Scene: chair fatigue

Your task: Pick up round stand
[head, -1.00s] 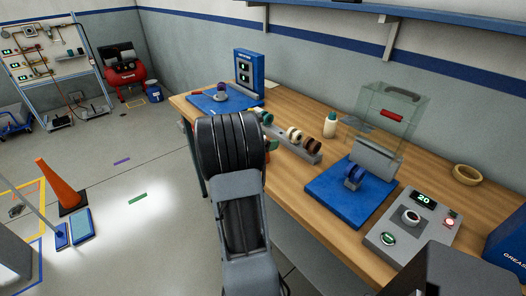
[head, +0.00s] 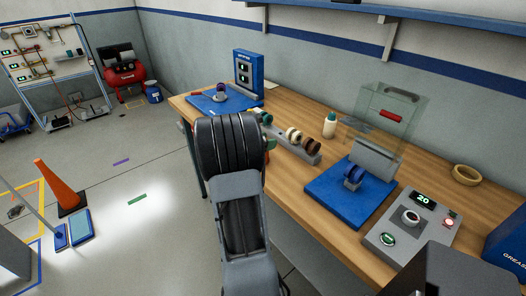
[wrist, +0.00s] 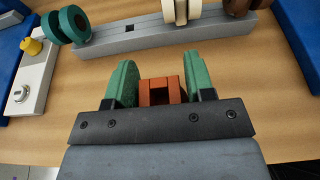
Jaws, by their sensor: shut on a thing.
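My gripper (wrist: 160,85) has two green fingers on a dark bar in the wrist view. It is shut on an orange-brown, blocky piece (wrist: 160,92) with a dark recess. I cannot tell from this view whether that piece is the round stand, as the dark bar hides its lower part. The gripper is over the bench, in front of the grey roller rack (wrist: 160,36). In the head view my arm hides most of the gripper. A round tan ring (head: 466,175) lies at the bench's right side.
The wooden bench (head: 303,185) holds a blue fixture with a clear guard (head: 330,208), a grey control box (head: 402,238) and a white bottle (head: 329,125). A blue board with a display (head: 210,104) is at the far end. An orange cone (head: 57,187) stands on open floor.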

